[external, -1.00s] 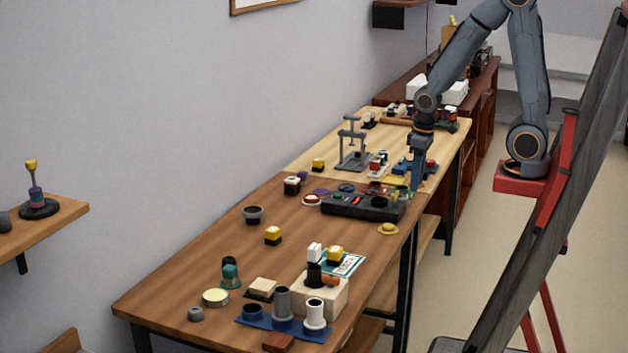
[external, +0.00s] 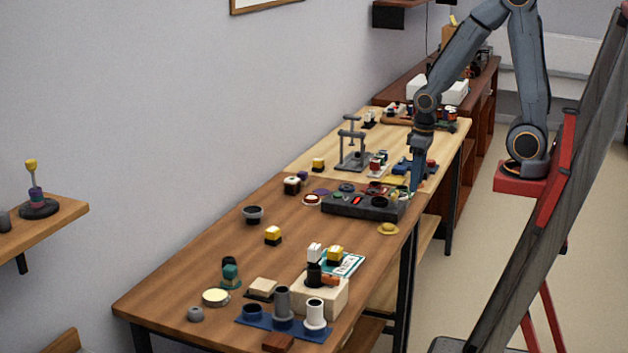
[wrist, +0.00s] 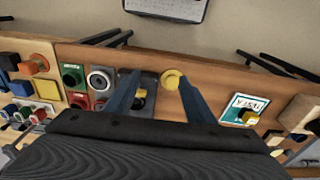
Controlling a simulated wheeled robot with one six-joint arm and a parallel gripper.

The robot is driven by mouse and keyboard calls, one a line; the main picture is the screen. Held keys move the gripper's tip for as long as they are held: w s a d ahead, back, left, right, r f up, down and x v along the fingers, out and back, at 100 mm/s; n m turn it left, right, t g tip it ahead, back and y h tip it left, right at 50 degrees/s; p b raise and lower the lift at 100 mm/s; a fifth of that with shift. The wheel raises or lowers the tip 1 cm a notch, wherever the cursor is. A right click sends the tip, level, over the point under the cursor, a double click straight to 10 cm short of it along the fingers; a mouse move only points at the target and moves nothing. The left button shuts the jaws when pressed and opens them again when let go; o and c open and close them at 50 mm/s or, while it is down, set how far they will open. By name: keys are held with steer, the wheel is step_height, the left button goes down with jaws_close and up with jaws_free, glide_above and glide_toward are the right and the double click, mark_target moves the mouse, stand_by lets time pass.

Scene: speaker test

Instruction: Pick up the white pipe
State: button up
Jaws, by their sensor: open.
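The white pipe (external: 316,315) stands upright on a blue base (external: 256,321) at the near end of the brown table, beside a grey pipe (external: 283,303). I cannot make the white pipe out in the wrist view. My gripper (external: 415,190) is far from it, above the right edge of the table near the black control box (external: 362,208). In the wrist view my gripper (wrist: 158,76) has its two fingers spread with nothing held, and a yellow round piece (wrist: 171,79) shows below, between the fingertips.
A cream block (external: 325,298) with small pieces on it stands right behind the white pipe. A reddish-brown block (external: 278,343) lies in front of the blue base. A grey press stand (external: 353,158) is on the lighter table beyond. The left middle of the brown table is mostly clear.

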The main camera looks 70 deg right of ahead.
step_height(320, 180, up, 5)
steer(key=w+a+r+n+y, duration=0.1)
steer(key=w+a+n, duration=0.3)
steer(key=w+a, duration=0.6)
steer(key=n+y, duration=0.3)
steer(key=n, duration=1.1)
glide_above(316, 301)
steer(key=d, duration=0.3)
steer(key=f, duration=0.1)
steer(key=shift+g, duration=0.4)
steer(key=shift+d+f+p+x, duration=0.1)
steer(key=shift+d+p+x, duration=0.25)
steer(key=shift+x, duration=2.3)
steer(key=shift+d+f+p+x, duration=0.15)
steer(key=shift+p+x, duration=0.35)
steer(key=shift+x, duration=2.1)
steer(key=shift+d+p+x, duration=0.25)
steer(key=shift+p+x, duration=0.2)
steer(key=shift+x, duration=2.2)
